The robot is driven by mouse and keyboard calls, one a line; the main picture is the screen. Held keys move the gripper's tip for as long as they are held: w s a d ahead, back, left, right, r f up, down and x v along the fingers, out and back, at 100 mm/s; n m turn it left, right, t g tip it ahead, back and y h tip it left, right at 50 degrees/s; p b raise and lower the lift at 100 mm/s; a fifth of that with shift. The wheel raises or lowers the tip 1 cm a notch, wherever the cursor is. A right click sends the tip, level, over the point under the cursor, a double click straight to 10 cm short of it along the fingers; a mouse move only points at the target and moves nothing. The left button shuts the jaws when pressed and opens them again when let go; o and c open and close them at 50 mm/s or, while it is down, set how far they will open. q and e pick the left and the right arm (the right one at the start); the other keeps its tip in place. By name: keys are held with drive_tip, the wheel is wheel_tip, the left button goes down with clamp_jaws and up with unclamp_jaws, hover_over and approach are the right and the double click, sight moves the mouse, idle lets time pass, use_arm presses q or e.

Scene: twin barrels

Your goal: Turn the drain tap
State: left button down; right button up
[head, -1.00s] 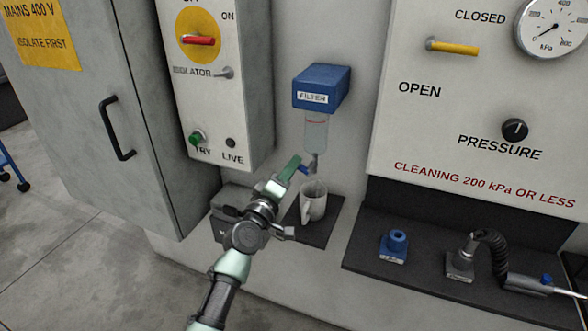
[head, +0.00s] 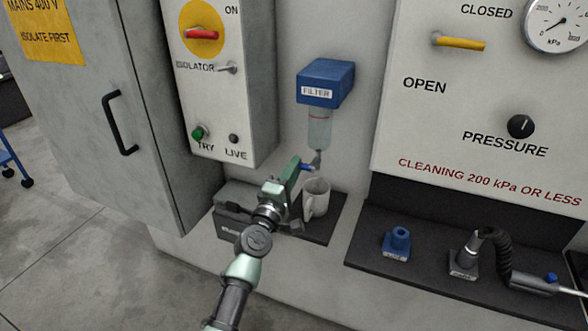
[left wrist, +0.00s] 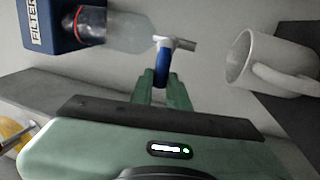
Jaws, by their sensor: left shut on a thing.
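The blue filter head (head: 324,82) is on the wall, with a clear bowl (head: 319,128) hanging under it. At the bowl's bottom is a metal drain tap (head: 317,158) with a blue lever (head: 307,168). My left gripper (head: 298,170) is shut on this lever, coming from the lower left. In the left wrist view the blue lever (left wrist: 162,66) stands between the green fingertips (left wrist: 162,92), next to the metal tap body (left wrist: 178,43). The lever's end is hidden between the fingers. My right gripper is not in view.
A white mug (head: 318,197) stands below the tap on a dark shelf (head: 318,232), close to my gripper's right. A grey box (head: 232,228) sits left of it. The isolator box (head: 215,110) and pressure panel (head: 470,110) flank the filter.

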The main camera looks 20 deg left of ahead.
use_arm(q)
drive_tip(key=shift+f, duration=0.15)
drive_tip(key=c, duration=1.4)
unclamp_jaws()
drive_tip(key=shift+o, duration=0.2)
drive_tip(key=shift+s, duration=0.15)
drive_tip(key=s+f+b, duration=0.1)
drive_tip(key=s, duration=0.6)
drive_tip(key=shift+s+a+f, duration=0.15)
drive_tip(key=shift+s+f, duration=0.05)
